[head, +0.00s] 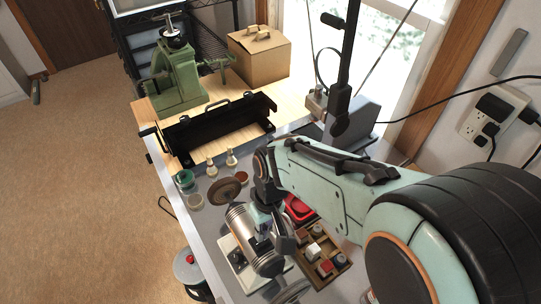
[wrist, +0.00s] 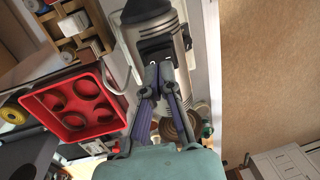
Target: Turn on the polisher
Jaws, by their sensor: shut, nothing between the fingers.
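The polisher (head: 240,222) is a silver, cylindrical motor unit on a light base on the bench, with a brown wheel (head: 224,190) at its far end. In the wrist view its silver body (wrist: 132,38) fills the top middle, with a dark plate on the side facing me. My gripper (wrist: 158,70) is shut and empty, its fingertips together right in front of that plate. I cannot tell whether they touch it. In the head view my gripper (head: 284,240) is beside the polisher's right side, and my arm partly hides the area. The switch itself is not clear.
A red tray (wrist: 103,112) and a wooden compartment box (head: 341,269) with small blocks lie right of the polisher in the head view. Small jars (head: 186,179) stand beyond it. A black rack (head: 215,127), green machine (head: 176,80) and cardboard box (head: 259,60) are farther back.

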